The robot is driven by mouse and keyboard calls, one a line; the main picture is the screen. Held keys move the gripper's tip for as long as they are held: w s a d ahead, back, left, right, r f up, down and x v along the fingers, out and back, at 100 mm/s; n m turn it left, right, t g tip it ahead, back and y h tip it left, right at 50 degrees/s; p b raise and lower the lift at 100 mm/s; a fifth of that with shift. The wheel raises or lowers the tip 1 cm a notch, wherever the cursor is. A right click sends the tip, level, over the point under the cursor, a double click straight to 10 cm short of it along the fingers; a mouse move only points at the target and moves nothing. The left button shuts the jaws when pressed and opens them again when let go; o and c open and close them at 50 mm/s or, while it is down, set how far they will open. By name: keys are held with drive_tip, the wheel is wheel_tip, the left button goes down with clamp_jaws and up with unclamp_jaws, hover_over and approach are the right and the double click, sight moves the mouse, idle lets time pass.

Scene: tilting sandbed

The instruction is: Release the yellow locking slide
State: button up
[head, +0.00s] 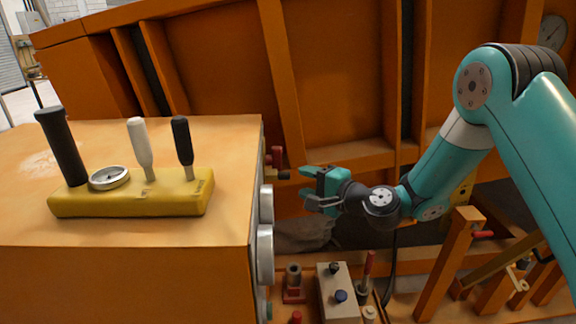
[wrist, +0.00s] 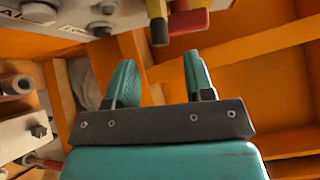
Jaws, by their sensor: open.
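A small yellow piece (wrist: 157,8) with a dark knob below it shows at the top edge of the wrist view, cut off by the frame. It may be the locking slide; I cannot tell for sure. A red handle (wrist: 185,21) sits right beside it. In the head view the red part (head: 277,153) projects from the side of the orange cabinet, and no yellow slide can be made out there. My gripper (head: 308,187) is open and empty, to the right of and a little below that red part. Its two teal fingers (wrist: 160,78) are apart, with nothing between them.
The orange cabinet (head: 130,270) carries a yellow lever block (head: 130,203) with dark and white handles. Round fittings (head: 265,245) project from its side. Below my gripper stand a control box (head: 338,292) and red-handled parts. Orange ribbed panels (head: 335,80) rise behind.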

sight(288, 174)
drive_tip(key=shift+p+x, duration=1.05)
drive_tip(key=shift+x, duration=2)
drive_tip(key=shift+s, duration=0.1)
drive_tip(key=shift+a, duration=0.1)
clamp_jaws()
